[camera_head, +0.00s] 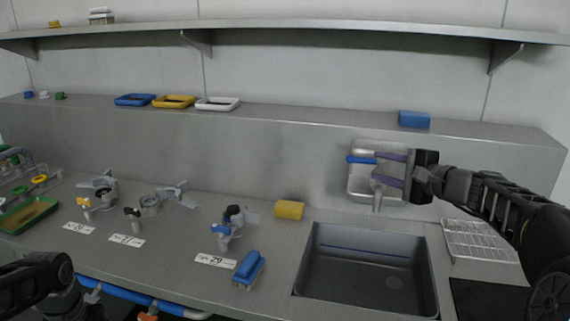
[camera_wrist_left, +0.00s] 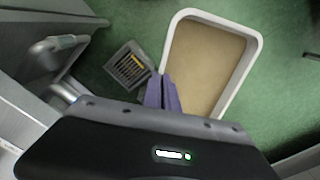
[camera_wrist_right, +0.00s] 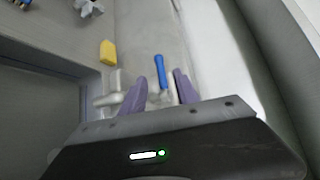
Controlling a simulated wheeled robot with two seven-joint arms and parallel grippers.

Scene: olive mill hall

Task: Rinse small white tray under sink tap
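The small white tray (camera_head: 217,103) lies on the ledge behind the counter, right of a yellow tray (camera_head: 174,102) and a blue one (camera_head: 134,100). The sink (camera_head: 365,270) is an empty-looking steel basin. The tap (camera_head: 377,196) with its blue lever (camera_head: 361,160) is on the wall behind it; the lever also shows in the right wrist view (camera_wrist_right: 159,74). My right gripper (camera_head: 383,169) is open at the tap, its fingers spread with the lever beyond the gap. Contact cannot be told. My left gripper (camera_wrist_left: 163,92) is shut and empty.
A yellow sponge (camera_head: 289,210) and a blue brush (camera_head: 249,267) lie left of the sink. A wire rack (camera_head: 479,241) is right of it. Numbered valve fittings (camera_head: 150,205) stand on the left counter. A white-rimmed bin (camera_wrist_left: 254,50) is below my left gripper.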

